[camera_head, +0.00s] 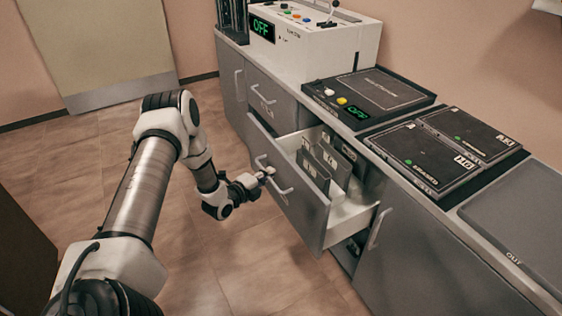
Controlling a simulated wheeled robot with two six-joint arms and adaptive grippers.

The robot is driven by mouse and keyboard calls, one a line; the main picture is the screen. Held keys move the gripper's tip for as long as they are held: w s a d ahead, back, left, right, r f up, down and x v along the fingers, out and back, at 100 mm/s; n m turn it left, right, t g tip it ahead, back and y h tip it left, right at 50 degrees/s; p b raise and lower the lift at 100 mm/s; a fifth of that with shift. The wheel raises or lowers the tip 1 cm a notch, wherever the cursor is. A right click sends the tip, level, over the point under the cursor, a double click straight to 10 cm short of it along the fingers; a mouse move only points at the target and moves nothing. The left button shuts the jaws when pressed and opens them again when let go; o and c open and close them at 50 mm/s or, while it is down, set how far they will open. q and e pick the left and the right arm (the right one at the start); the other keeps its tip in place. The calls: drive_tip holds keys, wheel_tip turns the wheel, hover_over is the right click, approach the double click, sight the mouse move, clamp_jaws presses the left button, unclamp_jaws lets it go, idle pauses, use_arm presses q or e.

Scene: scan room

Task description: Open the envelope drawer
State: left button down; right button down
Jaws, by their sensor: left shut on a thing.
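The envelope drawer (292,197) is a grey-fronted drawer with a white inside, pulled partly out of the grey cabinet. Several dark envelopes or folders (328,160) with small labels stand inside it. The fingertips are small in the picture and partly merge with the handle. My right gripper is not in view.
A white machine (310,45) with an "OFF" display stands on the cabinet top. A black panel (368,97) and dark trays (425,158) lie to its right. A closed door with a handle (377,229) is right of the drawer. The tiled floor (235,265) before the drawer is clear.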

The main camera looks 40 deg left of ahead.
use_arm(q)
drive_tip(key=s+a+p, duration=0.3)
drive_tip(key=s, duration=0.5)
drive_tip(key=s+a+p, duration=0.3)
drive_tip(key=s+p, duration=0.1)
drive_tip(key=s, duration=0.4)
drive_tip(key=shift+a, duration=0.2)
drive_tip(key=c, duration=1.2)
unclamp_jaws()
drive_tip(key=shift+w, duration=0.1)
drive_tip(key=s+r, duration=0.2)
drive_tip(key=s, duration=0.9)
drive_tip(key=shift+s, duration=0.4)
drive_tip(key=shift+r, duration=0.1)
drive_tip(key=shift+s, duration=0.1)
